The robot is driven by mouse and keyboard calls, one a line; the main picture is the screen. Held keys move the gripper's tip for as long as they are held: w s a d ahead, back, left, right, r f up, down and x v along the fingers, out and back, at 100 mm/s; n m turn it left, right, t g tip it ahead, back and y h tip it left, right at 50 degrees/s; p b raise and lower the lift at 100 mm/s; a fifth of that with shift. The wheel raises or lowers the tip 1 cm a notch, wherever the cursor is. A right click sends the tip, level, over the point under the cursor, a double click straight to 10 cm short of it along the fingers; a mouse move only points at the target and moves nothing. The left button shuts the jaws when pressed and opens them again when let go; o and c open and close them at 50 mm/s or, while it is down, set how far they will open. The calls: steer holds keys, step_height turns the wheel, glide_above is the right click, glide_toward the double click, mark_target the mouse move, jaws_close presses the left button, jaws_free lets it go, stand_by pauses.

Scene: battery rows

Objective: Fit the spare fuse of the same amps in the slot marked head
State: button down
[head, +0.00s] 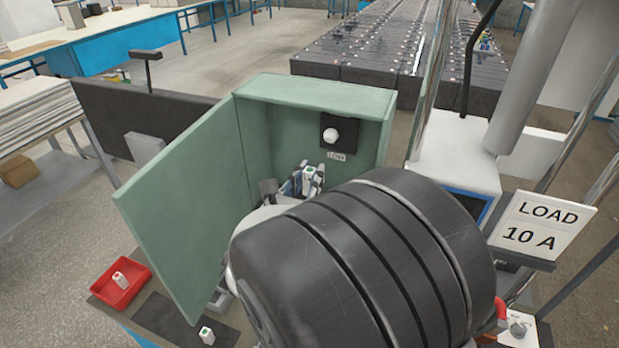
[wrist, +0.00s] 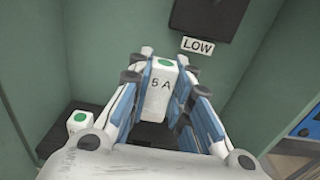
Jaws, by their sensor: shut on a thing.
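My gripper (head: 305,182) is inside the open green cabinet and shut on a white fuse (head: 312,171) with a green dot on top. The wrist view shows my gripper (wrist: 165,100) with its blue-sided fingers on both sides of this fuse (wrist: 160,88), marked 5 A. The fuse looks about upright; its lower end is hidden. Another white fuse (wrist: 80,121) with a green dot stands to the left in the wrist view, its rating unreadable. A white fuse (head: 207,335) stands on the dark mat outside. I cannot make out a slot marked head.
The cabinet door (head: 180,220) stands open at left. A LOW label (wrist: 197,46) is below a dark panel (wrist: 212,14) on the back wall. A red tray (head: 108,290) holds a white piece (head: 120,280). A sign (head: 538,225) reads LOAD 10 A. My arm hides much of the cabinet.

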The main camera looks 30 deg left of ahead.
steer(key=shift+f+b, duration=2.2)
steer(key=shift+f, duration=0.65)
steer(key=shift+f+b, duration=1.65)
steer(key=shift+f, duration=0.05)
steer(key=c, duration=1.8)
jaws_free()
steer(key=o, duration=0.4)
steer(key=shift+f, duration=0.1)
steer(key=s, duration=0.7)
steer(key=shift+s+d+r, duration=0.2)
steer(key=shift+s+d, duration=0.1)
steer(key=shift+d, duration=0.05)
